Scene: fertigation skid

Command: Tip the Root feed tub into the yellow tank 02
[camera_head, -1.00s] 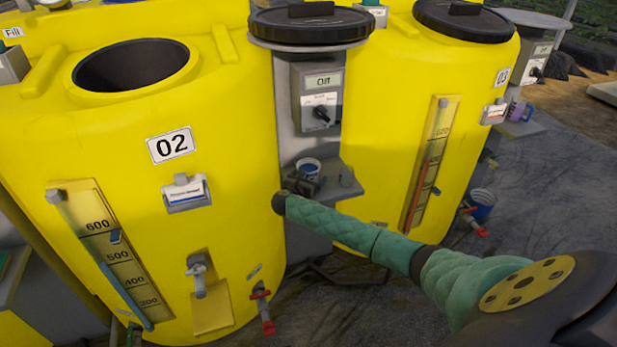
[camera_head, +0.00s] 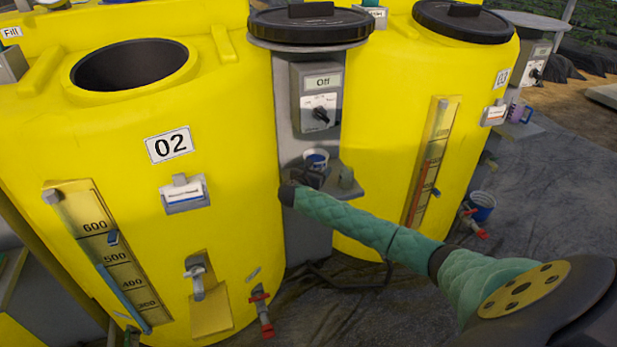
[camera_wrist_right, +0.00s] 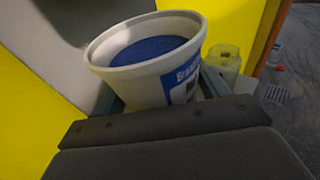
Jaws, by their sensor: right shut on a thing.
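A white tub (camera_head: 316,160) with a blue label and blue contents is held by my right gripper (camera_head: 311,177), in front of the grey post between the tanks. In the right wrist view the tub (camera_wrist_right: 140,70) is upright between the fingers of the right gripper (camera_wrist_right: 160,100); its label is only partly readable. The yellow tank 02 (camera_head: 230,150) stands at the left of the head view. Its round top opening (camera_head: 135,65) is uncovered and dark inside, up and left of the tub. My left gripper is not in view.
A grey shelf (camera_head: 350,192) on the post carries a small clear container (camera_head: 346,177). A black lid (camera_head: 310,22) lies atop the post. A switch box (camera_head: 318,98) reads Off. A second yellow tank (camera_head: 390,120) stands right. A blue bucket (camera_head: 482,205) is beyond it.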

